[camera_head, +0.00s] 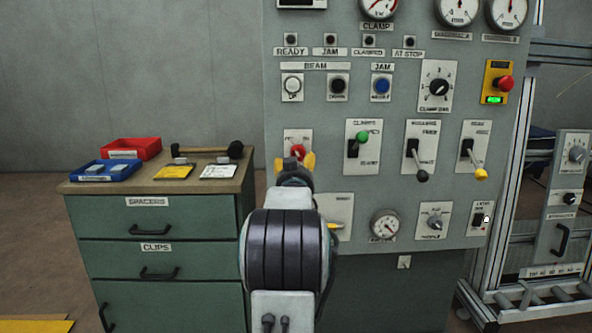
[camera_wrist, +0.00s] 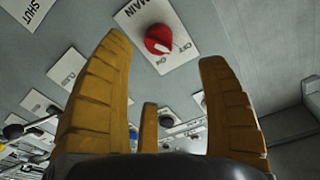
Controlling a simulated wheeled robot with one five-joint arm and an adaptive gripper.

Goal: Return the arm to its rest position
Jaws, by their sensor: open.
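My gripper (camera_head: 295,163) is raised in front of the left side of the grey control panel (camera_head: 305,105). Its yellow fingers (camera_wrist: 165,110) are spread apart and hold nothing in the wrist view. The red rotary knob (camera_wrist: 158,39) marked MAIN shows beyond the fingers, near the top middle, with ON lettered under it. The red knob (camera_head: 298,151) also shows in the head view just above the gripper, partly covered by it. I cannot tell how far the fingertips are from the panel. My arm covers part of the panel's lower left.
A green drawer cabinet (camera_head: 158,260) stands left of the panel. On its top are a red bin (camera_head: 131,148), a blue tray (camera_head: 106,171) and a dark-headed hammer (camera_head: 235,149). Levers with green (camera_head: 362,137), black (camera_head: 421,176) and yellow (camera_head: 481,174) knobs stick out right of my gripper. A metal frame (camera_head: 512,150) stands at right.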

